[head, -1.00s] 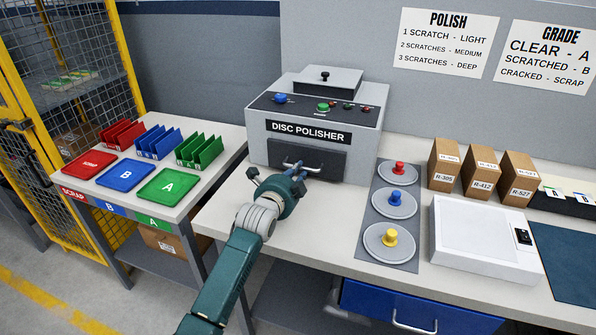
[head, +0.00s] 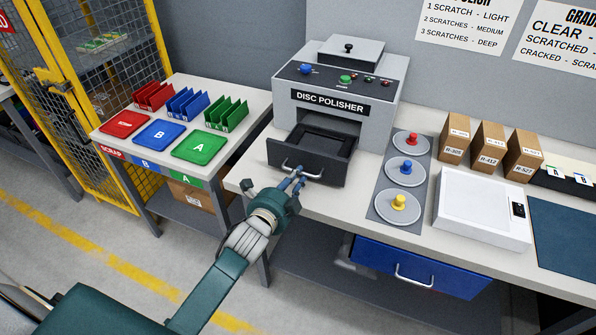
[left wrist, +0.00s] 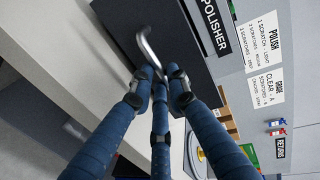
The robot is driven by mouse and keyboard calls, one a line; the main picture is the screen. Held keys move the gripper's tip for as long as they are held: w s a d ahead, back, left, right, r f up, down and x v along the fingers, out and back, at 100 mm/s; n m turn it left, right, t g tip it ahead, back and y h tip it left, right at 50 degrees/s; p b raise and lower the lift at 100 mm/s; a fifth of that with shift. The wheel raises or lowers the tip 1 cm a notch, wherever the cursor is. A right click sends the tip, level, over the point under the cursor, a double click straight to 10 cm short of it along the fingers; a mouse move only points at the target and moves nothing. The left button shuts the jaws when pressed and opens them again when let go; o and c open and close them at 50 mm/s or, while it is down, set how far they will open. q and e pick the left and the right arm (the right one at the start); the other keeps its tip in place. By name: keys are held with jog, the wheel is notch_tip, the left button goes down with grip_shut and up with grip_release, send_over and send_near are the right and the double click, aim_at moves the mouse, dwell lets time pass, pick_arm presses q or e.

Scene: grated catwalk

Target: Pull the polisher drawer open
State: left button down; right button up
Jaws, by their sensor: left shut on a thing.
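The disc polisher (head: 345,83) is a grey box machine on the bench in the head view. Its dark drawer (head: 327,143) stands out from the front, and its recessed empty-looking inside shows from above. My left gripper (head: 297,176) is shut on the drawer's metal handle (head: 312,173) at the front. In the left wrist view the blue fingers (left wrist: 158,78) close at one end of the handle (left wrist: 147,48), against the dark drawer front (left wrist: 168,35). My right gripper is not in view.
Red, blue and green trays (head: 158,135) with racks behind them stand on the left table. Discs with coloured knobs (head: 405,172), brown boxes (head: 488,145) and a white device (head: 483,210) stand right of the polisher. A blue drawer (head: 420,268) is under the bench.

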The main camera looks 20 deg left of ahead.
pick_arm(q)
jog(key=c, duration=1.7)
grip_release()
jog(key=shift+o, duration=0.2)
jog(key=v, duration=1.2)
jog(key=s+f+n+g, duration=0.2)
jog(key=s+f+n, duration=0.15)
jog(key=f, duration=0.75)
jog(key=s+f+n+g, duration=0.2)
jog(key=s+f+g, duration=0.15)
jog(key=f, duration=0.85)
jog(key=s+f+n+g, duration=0.2)
jog(key=s+f, duration=0.3)
jog(key=f, duration=0.6)
jog(key=s+f+n+g, duration=0.3)
jog(key=s+f, duration=0.7)
jog(key=s, duration=0.5)
jog(key=s+f+n+g, duration=0.4)
jog(key=s+f, duration=0.6)
jog(key=s, duration=0.6)
jog(key=shift+n+y, duration=0.3)
jog(key=shift+n, duration=0.45)
